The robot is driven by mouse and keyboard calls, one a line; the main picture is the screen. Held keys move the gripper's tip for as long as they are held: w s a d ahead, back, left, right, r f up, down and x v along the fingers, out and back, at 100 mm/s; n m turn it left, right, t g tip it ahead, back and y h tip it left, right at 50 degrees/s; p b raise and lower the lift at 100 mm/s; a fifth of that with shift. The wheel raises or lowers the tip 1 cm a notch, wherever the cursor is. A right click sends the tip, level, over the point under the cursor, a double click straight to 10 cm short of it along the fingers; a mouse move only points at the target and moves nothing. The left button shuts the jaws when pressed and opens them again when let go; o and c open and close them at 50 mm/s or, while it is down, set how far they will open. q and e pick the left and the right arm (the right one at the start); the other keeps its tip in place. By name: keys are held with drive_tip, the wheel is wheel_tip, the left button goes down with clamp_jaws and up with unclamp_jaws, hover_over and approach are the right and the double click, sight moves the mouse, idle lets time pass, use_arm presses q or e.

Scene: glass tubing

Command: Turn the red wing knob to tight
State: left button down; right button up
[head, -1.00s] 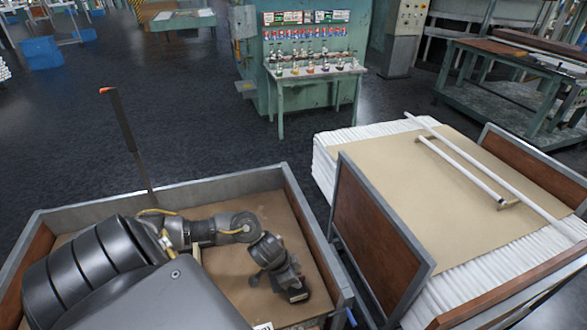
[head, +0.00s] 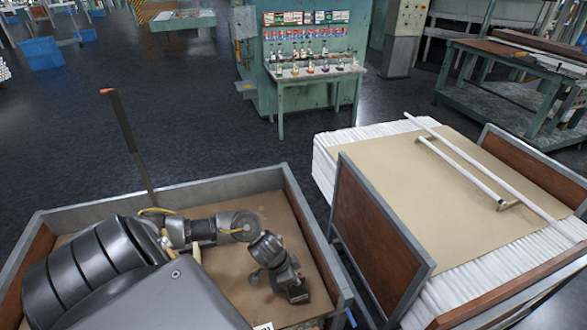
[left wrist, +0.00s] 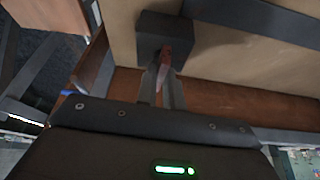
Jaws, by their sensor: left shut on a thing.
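The red wing knob (left wrist: 177,56) shows in the left wrist view, in front of a dark block (left wrist: 157,30) on a tan board. My left gripper (left wrist: 166,70) is shut on the knob, with one finger on either side of its lower part. Which way the knob's wings point is hard to tell. In the head view my left gripper (head: 298,293) is low inside the wood-sided crate, and the knob cannot be made out there. My right gripper is not in view.
The metal-framed crate (head: 236,182) surrounds my left arm. A black post with an orange tip (head: 121,125) stands at its far side. To the right, a cart holds a stack of white tubes (head: 340,150) under a tan sheet. Dark floor lies open beyond.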

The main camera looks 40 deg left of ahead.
use_arm(q)
drive_tip(key=shift+w+a+m+h+p, duration=0.1)
drive_tip(key=shift+m+h+p, duration=0.3)
drive_tip(key=shift+m, duration=0.7)
drive_tip(key=shift+m+g, duration=0.5)
drive_tip(key=shift+m, duration=0.4)
drive_tip(key=m+g+h, duration=0.1)
drive_tip(key=m, duration=0.2)
drive_tip(key=shift+w+m, duration=0.15)
drive_tip(key=shift+m, duration=0.15)
drive_tip(key=m+g+b, duration=0.2)
drive_tip(key=m, duration=0.2)
drive_tip(key=shift+w+f+m, duration=0.1)
drive_tip(key=shift+w+m, duration=0.05)
drive_tip(key=shift+m, duration=0.15)
drive_tip(key=shift+m+g+b, duration=0.4)
drive_tip(key=shift+m+b, duration=0.4)
drive_tip(key=shift+m, duration=0.4)
drive_tip(key=shift+m+g+b, duration=0.45)
drive_tip(key=shift+m+g, duration=0.05)
drive_tip(key=shift+m, duration=0.6)
drive_tip(key=c, duration=1.5)
unclamp_jaws()
